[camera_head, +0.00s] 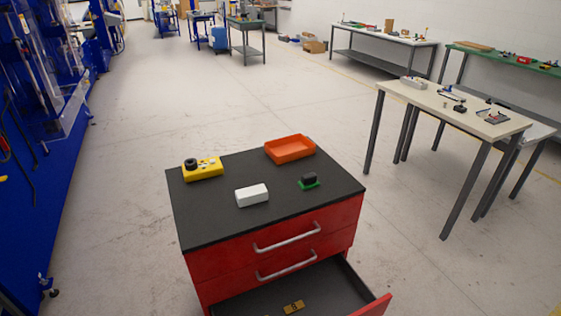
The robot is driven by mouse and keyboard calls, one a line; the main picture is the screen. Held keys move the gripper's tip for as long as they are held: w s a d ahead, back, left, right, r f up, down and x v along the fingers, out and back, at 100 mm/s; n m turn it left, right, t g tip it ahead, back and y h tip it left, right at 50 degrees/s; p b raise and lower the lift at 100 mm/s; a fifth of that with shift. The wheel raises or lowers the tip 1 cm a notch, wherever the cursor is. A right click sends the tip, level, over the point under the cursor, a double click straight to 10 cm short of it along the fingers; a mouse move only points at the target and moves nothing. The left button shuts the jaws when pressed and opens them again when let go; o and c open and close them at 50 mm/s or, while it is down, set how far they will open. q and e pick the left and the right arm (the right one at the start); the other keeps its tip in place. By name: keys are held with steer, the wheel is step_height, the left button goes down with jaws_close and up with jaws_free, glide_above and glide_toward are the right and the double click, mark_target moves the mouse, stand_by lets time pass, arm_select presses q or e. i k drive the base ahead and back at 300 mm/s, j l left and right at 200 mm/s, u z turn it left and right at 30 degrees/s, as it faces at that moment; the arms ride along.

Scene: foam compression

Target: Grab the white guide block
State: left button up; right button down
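The white guide block (252,195) lies on the dark top of the red drawer cabinet (232,220), near the middle of its front half. It looks like a plain white rectangular block, and nothing touches it. Neither of my grippers shows in the head view.
On the same top are a yellow block with a black knob (203,169), an orange tray (290,149) and a black piece on a green base (309,181). The bottom drawer (330,287) is open with a small yellow-brown piece (293,307) inside. A beige table (450,108) stands right.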

mark_target(256, 194)
steer(key=j+z, duration=0.4)
steer(key=k+j+z, duration=0.1)
steer(key=z, duration=0.35)
